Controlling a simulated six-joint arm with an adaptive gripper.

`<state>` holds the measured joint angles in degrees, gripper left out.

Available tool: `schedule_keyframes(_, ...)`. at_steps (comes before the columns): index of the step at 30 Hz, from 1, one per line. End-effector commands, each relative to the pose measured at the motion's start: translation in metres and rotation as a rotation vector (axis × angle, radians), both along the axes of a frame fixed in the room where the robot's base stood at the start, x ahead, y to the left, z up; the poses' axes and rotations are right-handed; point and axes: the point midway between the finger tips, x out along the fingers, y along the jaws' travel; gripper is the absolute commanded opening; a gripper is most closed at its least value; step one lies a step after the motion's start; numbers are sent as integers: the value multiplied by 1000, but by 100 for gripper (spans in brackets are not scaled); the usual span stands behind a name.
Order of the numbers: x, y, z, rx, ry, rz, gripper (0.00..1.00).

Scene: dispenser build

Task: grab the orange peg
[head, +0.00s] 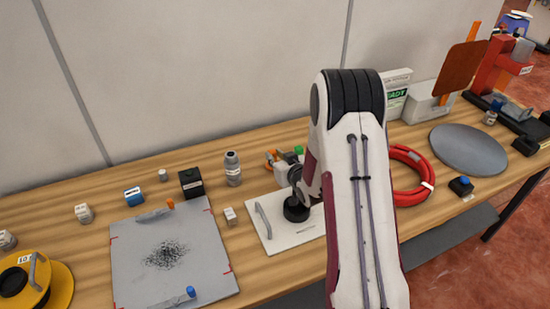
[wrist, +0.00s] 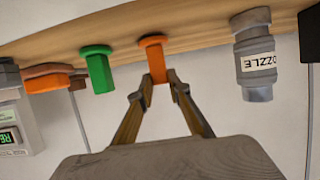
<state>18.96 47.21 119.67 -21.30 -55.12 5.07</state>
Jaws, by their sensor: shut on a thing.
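The orange peg (wrist: 155,60) stands in the wrist view with its wide end at the wood. The two fingers of my gripper (wrist: 159,79) are on either side of it and closed on it. In the head view my gripper (head: 276,160) is behind the white plate, partly hidden by my own arm. A green peg (wrist: 98,68) stands beside the orange one, apart from the fingers; its top also shows in the head view (head: 299,150).
A grey nozzle bottle (wrist: 254,55) stands on the other side of the peg. Another orange part (wrist: 48,82) lies beyond the green peg. A white plate with a handle (head: 270,237) and a grey mat (head: 130,260) lie in front. A red hose coil (head: 409,195) is to the right.

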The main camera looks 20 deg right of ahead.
Motion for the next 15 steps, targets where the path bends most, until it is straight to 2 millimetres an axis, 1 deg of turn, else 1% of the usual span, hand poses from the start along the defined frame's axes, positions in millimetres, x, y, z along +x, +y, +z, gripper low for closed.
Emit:
schedule_keyframes(8,0,0,21,-1,-3,0,0)
schedule_keyframes(15,1,0,50,-1,-5,1,0)
